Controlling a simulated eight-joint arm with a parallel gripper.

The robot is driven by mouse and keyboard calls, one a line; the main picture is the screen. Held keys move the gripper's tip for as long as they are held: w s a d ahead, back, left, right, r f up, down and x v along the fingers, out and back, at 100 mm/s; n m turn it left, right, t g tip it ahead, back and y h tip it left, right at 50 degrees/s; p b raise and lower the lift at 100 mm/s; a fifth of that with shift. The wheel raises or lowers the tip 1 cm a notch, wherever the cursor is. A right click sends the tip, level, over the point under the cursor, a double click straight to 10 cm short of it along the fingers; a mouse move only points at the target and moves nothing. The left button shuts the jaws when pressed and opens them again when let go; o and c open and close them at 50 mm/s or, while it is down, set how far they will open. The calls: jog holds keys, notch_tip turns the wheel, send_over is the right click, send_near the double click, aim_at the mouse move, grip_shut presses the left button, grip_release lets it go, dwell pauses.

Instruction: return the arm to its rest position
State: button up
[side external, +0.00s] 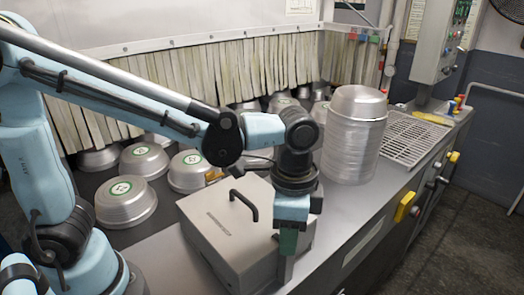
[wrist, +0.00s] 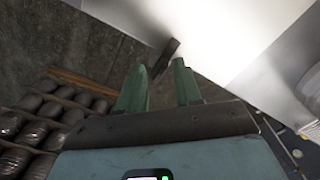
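My gripper (side external: 286,250) hangs low beside the grey metal box in the side external view, pointing down near the counter's front edge. In the wrist view, the two green fingers of my gripper (wrist: 160,75) stand apart with nothing between them. My blue arm reaches across from the left, bent at the elbow, with the wrist above the box's right side. The gripper is apart from the tall stack of metal pans (side external: 352,145), which stands upright to its right. Whether the fingers touch the box is hard to tell.
A grey box (side external: 215,228) with a black handle sits on the counter (side external: 345,215). Several upturned metal pans (side external: 125,205) with green labels lie behind it, before a strip curtain (side external: 225,75). A wire rack (side external: 410,138) lies right. The wrist view shows a rack of rounded items (wrist: 45,120) lower left.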

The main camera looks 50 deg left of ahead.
jog(key=n, duration=0.3)
jog(key=shift+n, duration=0.3)
jog(key=n, duration=0.4)
jog(key=shift+o, duration=0.5)
